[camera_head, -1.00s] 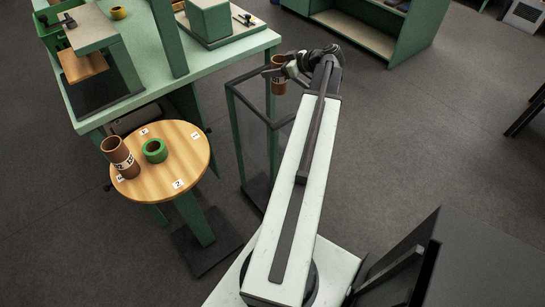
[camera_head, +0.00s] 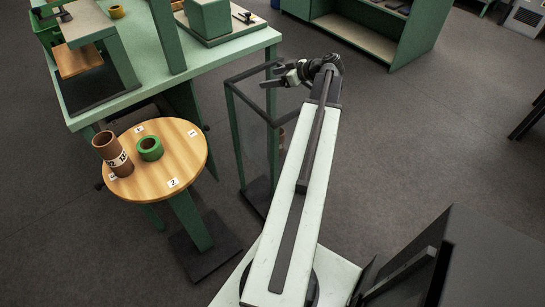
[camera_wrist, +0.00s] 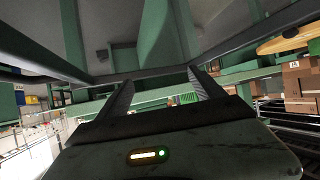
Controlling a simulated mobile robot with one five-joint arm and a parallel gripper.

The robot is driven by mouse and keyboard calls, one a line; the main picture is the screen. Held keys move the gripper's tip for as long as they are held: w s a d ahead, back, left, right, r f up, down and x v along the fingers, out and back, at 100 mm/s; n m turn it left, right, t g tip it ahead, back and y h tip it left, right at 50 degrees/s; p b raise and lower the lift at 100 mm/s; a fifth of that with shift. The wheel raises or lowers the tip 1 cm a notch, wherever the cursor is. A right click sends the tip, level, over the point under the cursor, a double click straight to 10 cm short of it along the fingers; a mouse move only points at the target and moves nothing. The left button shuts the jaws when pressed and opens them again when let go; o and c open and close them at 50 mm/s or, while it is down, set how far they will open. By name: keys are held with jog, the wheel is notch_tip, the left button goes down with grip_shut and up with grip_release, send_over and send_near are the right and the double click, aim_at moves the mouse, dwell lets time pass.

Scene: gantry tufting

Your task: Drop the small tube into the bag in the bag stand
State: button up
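The bag stand (camera_head: 236,140) is a tall green frame with a dark top rim and dark base, left of my arm in the head view. A clear bag seems to hang in it. My gripper (camera_head: 268,78) is over the stand's top rim. In the wrist view my gripper (camera_wrist: 160,88) shows two fingers apart with nothing between them. The small brown tube (camera_head: 282,136) shows partly, well below the gripper and behind the stand's front post. My arm hides part of it. It appears inside the stand, but I cannot tell whether it is resting or falling.
A round wooden table (camera_head: 185,160) holds a larger brown labelled tube (camera_head: 113,154) and a green ring (camera_head: 149,148). A green workbench (camera_head: 150,88) stands behind it. A green shelf unit (camera_head: 355,35) is at the back.

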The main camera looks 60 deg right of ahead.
jog(key=p+v, duration=0.3)
jog(key=v, duration=0.4)
jog(key=shift+s+r+p, duration=0.15)
jog(key=shift+s+p, duration=0.2)
